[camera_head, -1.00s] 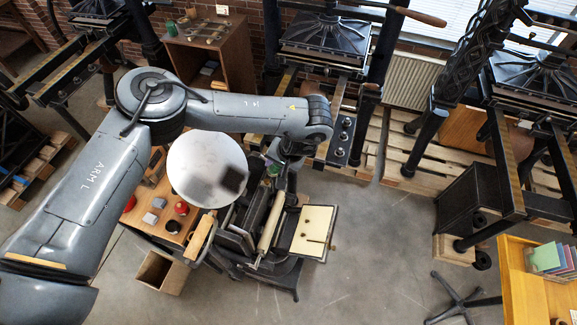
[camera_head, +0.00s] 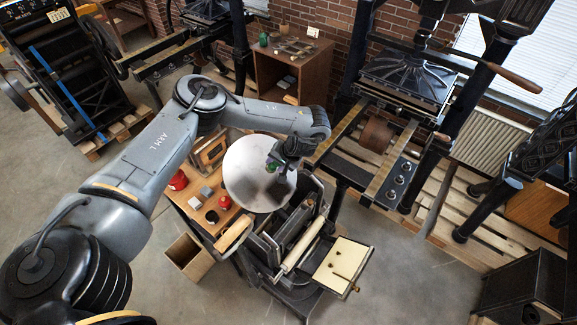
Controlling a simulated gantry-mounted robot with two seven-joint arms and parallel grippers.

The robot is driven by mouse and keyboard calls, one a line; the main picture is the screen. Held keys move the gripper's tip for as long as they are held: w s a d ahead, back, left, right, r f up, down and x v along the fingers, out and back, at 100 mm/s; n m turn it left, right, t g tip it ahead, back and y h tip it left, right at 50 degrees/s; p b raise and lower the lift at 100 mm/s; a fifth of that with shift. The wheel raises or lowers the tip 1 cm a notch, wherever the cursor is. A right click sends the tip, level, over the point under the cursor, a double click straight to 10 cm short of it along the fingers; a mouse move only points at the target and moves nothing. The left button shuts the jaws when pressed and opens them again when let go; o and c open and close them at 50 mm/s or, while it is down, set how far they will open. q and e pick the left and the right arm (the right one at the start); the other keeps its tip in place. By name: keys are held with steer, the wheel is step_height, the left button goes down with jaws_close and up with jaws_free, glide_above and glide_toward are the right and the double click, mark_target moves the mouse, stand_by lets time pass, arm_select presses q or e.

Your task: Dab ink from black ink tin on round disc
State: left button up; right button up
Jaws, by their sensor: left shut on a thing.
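The round disc (camera_head: 244,177) is a pale, tilted plate on the press in the middle of the view. A dark patch shows on its lower right; I cannot tell ink from shadow. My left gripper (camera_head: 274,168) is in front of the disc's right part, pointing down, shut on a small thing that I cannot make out. A green spot shows at its tip. I cannot tell whether the held thing touches the disc. The black ink tin (camera_head: 212,217) stands on the wooden bench left of the disc, beside a red tin (camera_head: 225,202). My right gripper is not in view.
A roller (camera_head: 304,243) and a cream-coloured board (camera_head: 341,262) are on the press right of the disc. Another red tin (camera_head: 178,181) and grey blocks (camera_head: 207,193) stand on the bench. An open wooden box (camera_head: 187,258) is on the floor. A large press (camera_head: 405,85) stands behind.

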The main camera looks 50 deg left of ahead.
mark_target(271, 164)
arm_select(q)
steer(key=x, duration=0.4)
steer(key=shift+s+a, duration=0.15)
steer(key=shift+s, duration=0.1)
steer(key=shift+x, duration=0.75)
steer(key=shift+a+f, duration=0.45)
steer(key=shift+a, duration=0.05)
stand_by(1.5)
steer(key=shift+v, duration=1.5)
steer(key=shift+d+v, duration=0.2)
steer(key=shift+v, duration=1.35)
steer(key=shift+f, duration=0.15)
